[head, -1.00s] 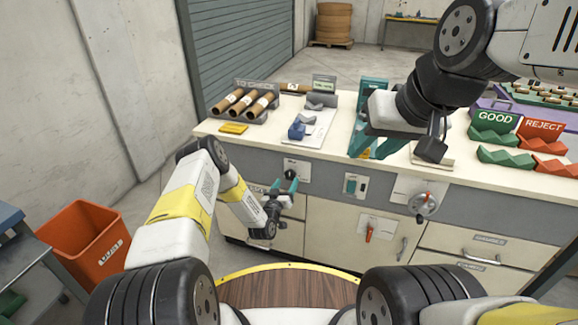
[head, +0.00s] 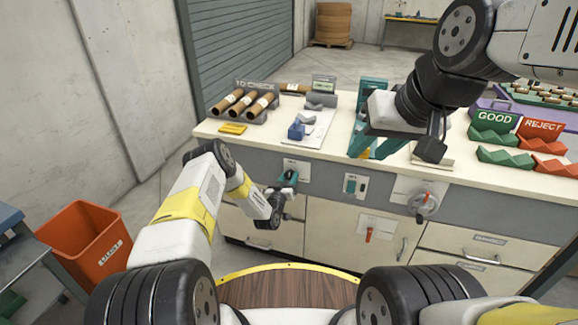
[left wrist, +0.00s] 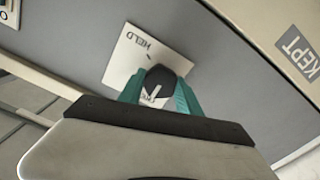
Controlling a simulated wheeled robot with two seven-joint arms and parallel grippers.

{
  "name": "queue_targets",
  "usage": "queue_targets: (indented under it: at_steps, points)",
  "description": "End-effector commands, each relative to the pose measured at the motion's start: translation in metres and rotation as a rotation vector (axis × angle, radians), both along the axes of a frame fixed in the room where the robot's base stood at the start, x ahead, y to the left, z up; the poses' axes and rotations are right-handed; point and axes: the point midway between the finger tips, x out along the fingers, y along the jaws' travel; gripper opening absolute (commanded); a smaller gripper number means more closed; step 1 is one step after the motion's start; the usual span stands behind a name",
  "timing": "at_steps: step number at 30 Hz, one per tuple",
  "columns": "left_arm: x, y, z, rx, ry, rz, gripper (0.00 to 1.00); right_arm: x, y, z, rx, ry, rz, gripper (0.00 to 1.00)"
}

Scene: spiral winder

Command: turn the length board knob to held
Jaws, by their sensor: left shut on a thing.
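The length board knob (left wrist: 162,80) is a dark round knob on a white plate (left wrist: 125,62) on the bench front. In the left wrist view the plate's HELD label reads upside down, beyond the knob. A white mark shows at the knob's near side; which setting it points to I cannot tell. My left gripper (head: 287,178) is shut on the knob, with a teal finger on each side of it in the left wrist view (left wrist: 160,97). My right gripper (head: 373,150) hangs over the bench top, its teal fingers apart, partly hidden by its own arm.
On the bench front are a switch plate (head: 354,185), a crank wheel (head: 423,205) and a red handle (head: 368,234). Cardboard tubes (head: 242,104), green GOOD (head: 493,124) and red REJECT (head: 541,130) racks stand on top. An orange bin (head: 82,240) stands at left.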

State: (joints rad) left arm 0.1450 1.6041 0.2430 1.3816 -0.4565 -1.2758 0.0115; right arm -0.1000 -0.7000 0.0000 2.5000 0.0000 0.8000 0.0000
Motion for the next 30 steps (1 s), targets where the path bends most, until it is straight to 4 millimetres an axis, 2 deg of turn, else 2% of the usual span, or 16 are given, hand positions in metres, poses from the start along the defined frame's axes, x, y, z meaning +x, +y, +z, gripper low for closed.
queue_targets:
  at_steps: [11,30]
  points:
    - [-0.0001,-0.0005,0.0005,0.085,-0.029,-0.002,0.00,0.0000,0.0000,0.0000,0.000,0.000,0.000,0.36]
    - [-0.0003,-0.0009,0.0000,0.621,-0.203,-0.003,0.00,0.0000,0.0000,0.0000,0.000,0.000,0.000,0.36]
